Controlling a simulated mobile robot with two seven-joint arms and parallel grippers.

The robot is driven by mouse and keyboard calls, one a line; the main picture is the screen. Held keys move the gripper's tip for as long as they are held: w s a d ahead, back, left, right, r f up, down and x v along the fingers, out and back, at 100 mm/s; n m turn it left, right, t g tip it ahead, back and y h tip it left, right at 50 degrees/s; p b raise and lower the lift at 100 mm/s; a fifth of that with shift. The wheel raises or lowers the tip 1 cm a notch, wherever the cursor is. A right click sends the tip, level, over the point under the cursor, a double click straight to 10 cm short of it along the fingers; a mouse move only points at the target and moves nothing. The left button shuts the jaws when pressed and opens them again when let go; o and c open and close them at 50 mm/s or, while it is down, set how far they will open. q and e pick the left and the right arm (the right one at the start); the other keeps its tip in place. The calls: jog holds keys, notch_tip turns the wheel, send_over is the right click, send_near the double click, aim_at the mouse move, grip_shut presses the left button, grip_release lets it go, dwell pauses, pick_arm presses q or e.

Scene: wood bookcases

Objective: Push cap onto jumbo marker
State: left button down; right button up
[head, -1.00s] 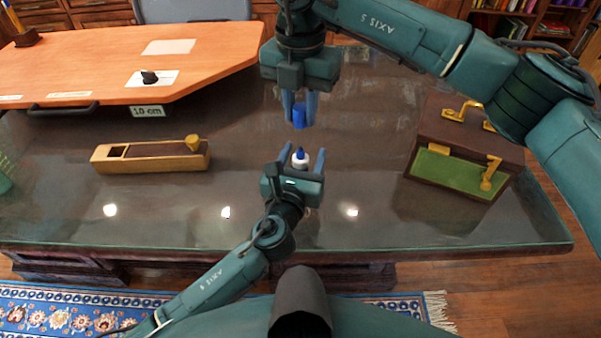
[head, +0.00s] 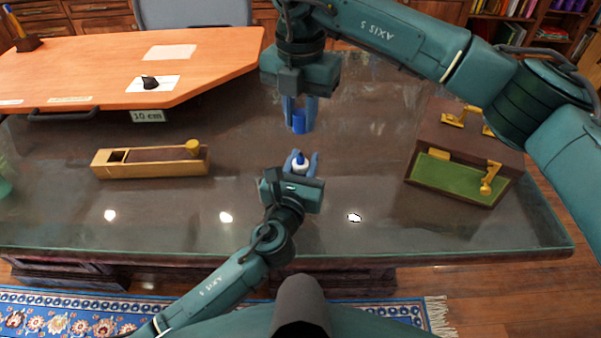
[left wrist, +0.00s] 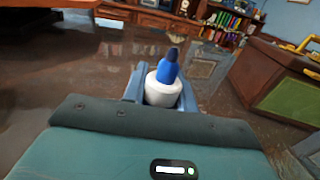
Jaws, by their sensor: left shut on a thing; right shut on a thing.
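The jumbo marker (head: 300,166) has a white body and a blue tapered top with a dark tip. My left gripper (head: 301,163) is shut on it and holds it upright, tip up. In the left wrist view the marker (left wrist: 164,88) stands between the fingers of my left gripper (left wrist: 162,92). The blue cap (head: 300,121) is a short cylinder. My right gripper (head: 299,112) is shut on it, fingers pointing down. In the head view the cap appears beyond the marker, with a gap between them. The right gripper is not in the left wrist view.
A long wooden box with a yellow knob (head: 150,162) lies at left on the glass-topped table (head: 240,205). A brown case with green front and brass latches (head: 462,160) stands at right. An orange board (head: 110,65) is at the back left. The middle of the table is clear.

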aim_at(301, 152)
jog(key=shift+f, duration=2.5)
jog(key=shift+f, duration=0.9)
jog(key=shift+f, duration=0.6)
jog(key=o, duration=1)
jog(key=shift+o, duration=0.2)
notch_tip(301, 152, up, 12)
